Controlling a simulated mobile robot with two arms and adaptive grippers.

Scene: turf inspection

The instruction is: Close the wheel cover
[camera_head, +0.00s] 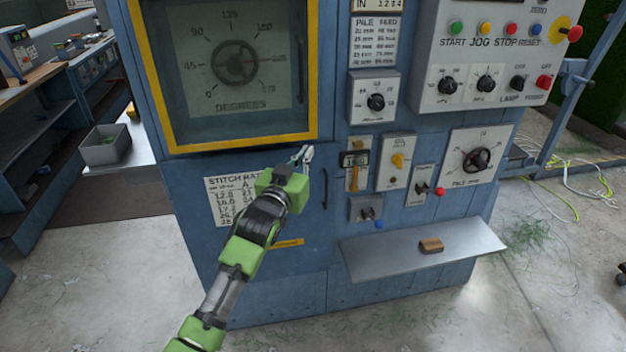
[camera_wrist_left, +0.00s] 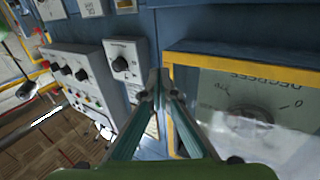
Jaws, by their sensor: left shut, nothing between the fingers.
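The wheel cover is a clear pane in a yellow frame (camera_head: 313,70) on the blue machine's front. It lies over the dark round wheel (camera_head: 234,64) on a degree dial. The cover looks flat over the dial, but I cannot tell whether it is fully shut. Its yellow frame (camera_wrist_left: 235,63) and glare on the pane also show in the wrist view. My left gripper (camera_head: 304,154) is shut and empty just below the cover's lower right corner. Its fingertips (camera_wrist_left: 165,78) point past the frame's edge in the wrist view; contact is unclear. My right gripper is out of view.
Right of the cover are knob boxes (camera_head: 374,97) and a button panel (camera_head: 495,55). A metal shelf (camera_head: 385,257) juts out low, with a brown block (camera_head: 431,245). A dark handle (camera_head: 325,189) is on the lower panel. A workbench (camera_head: 30,80) stands left.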

